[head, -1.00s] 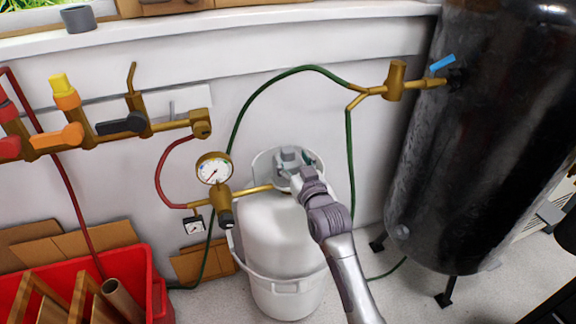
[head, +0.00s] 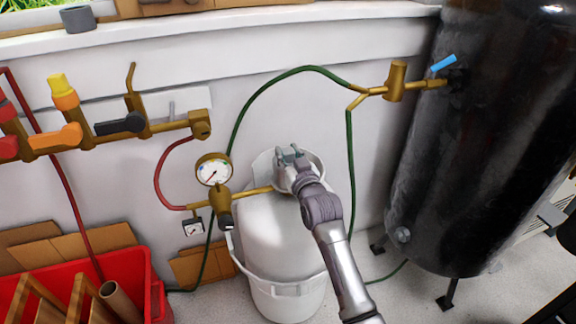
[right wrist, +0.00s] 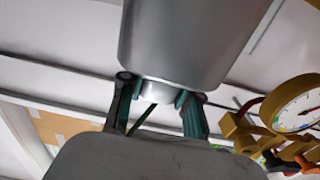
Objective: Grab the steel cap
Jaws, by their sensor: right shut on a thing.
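My right gripper (head: 289,152) is at the collar on top of the white gas bottle (head: 282,238), with its arm coming from the lower right. In the right wrist view my right gripper (right wrist: 162,97) is shut on the narrow end of a smooth grey metal cylinder, which looks like the steel cap (right wrist: 185,42). The wide part of the cap stands out beyond the fingertips and runs off the picture's top edge. In the head view the cap is too small to tell from the grey fingers. My left gripper is not in view.
A brass regulator with a pressure gauge (head: 213,170) is just left of the bottle. A green hose (head: 306,68) arches behind the gripper. A large black tank (head: 480,140) stands at the right. A red crate (head: 140,275) is at the lower left.

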